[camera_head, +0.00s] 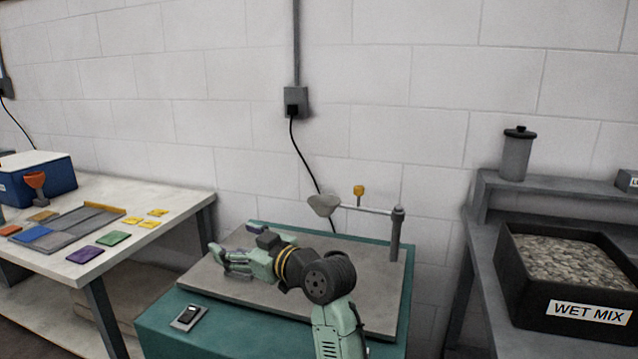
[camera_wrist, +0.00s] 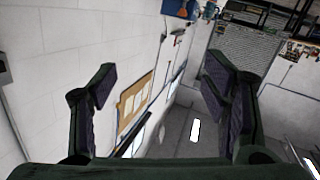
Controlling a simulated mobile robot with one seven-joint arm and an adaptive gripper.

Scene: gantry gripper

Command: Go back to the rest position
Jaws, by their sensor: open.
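My gripper (camera_head: 232,260) is at the end of my green arm, over the grey board (camera_head: 375,300) on the teal cabinet (camera_head: 163,335). Its fingers point left in the head view. In the wrist view my gripper (camera_wrist: 158,92) shows two dark fingers spread wide with nothing between them. The wrist camera looks along the room, past a white wall (camera_wrist: 60,60), towards a grey roller shutter (camera_wrist: 243,50). My arm hides part of the board.
A post with a side arm and a grey scoop-like head (camera_head: 324,205) stands at the board's back right. A white table (camera_head: 170,190) with coloured tiles is at left. A black tub marked WET MIX (camera_head: 520,290) sits on the right bench. A small switch box (camera_head: 188,317) lies at front left.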

